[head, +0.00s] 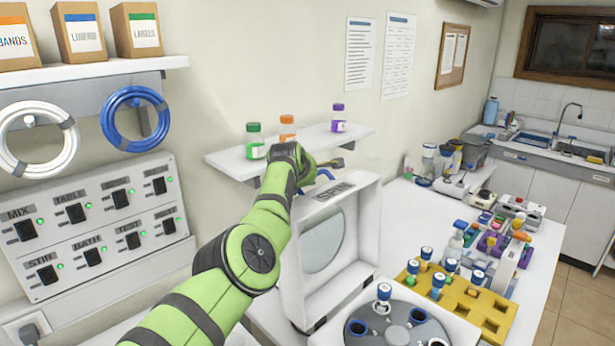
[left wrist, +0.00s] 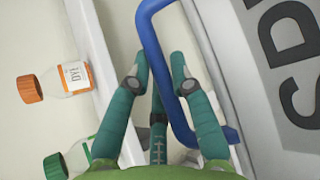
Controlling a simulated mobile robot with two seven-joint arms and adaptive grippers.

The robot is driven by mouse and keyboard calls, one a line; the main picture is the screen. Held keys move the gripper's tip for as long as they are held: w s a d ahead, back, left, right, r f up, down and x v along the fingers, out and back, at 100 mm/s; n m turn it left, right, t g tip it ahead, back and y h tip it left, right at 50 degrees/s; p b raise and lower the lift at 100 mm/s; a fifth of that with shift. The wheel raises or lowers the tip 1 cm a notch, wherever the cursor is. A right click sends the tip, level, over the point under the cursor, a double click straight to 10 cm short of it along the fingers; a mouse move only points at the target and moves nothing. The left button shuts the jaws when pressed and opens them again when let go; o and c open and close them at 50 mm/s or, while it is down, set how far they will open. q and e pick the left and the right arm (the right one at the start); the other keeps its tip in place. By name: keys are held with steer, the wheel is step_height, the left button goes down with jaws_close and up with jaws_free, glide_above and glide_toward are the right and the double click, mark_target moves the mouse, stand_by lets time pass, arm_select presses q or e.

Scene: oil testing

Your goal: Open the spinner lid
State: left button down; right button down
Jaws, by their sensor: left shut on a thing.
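The white spinner lid (head: 366,225) stands raised, close to upright, behind the spinner base (head: 330,335), with its round inner window (head: 323,240) facing the room. Its grey top strip also shows in the left wrist view (left wrist: 265,75). My left gripper (head: 322,166) is at the top of the lid. In the left wrist view my left gripper (left wrist: 160,72) has its fingers closed around the blue handle (left wrist: 153,40). The grey rotor (head: 390,325) is exposed and carries a blue-capped vial (head: 383,293). My right gripper is not in view.
A wall shelf (head: 235,163) with green (head: 255,142), orange (head: 287,130) and purple-capped bottles (head: 338,118) is close behind my left gripper. A yellow rack (head: 490,318) with blue-capped vials stands right of the spinner. The white counter (head: 400,225) behind it has free room.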

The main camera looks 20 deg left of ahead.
arm_select(q)
steer(key=c, duration=1.4)
jaws_free()
steer(key=shift+s+d+f, duration=0.1)
steer(key=shift+d+f, duration=0.1)
steer(key=shift+f, duration=0.3)
steer(key=shift+o, duration=0.3)
steer(key=shift+s+a+r, duration=0.1)
steer(key=shift+a+r, duration=0.05)
steer(key=shift+r, duration=0.2)
steer(key=shift+s+r, duration=0.25)
steer(key=shift+r, duration=0.05)
steer(key=shift+v, duration=5.6)
steer(key=shift+a+f, duration=0.1)
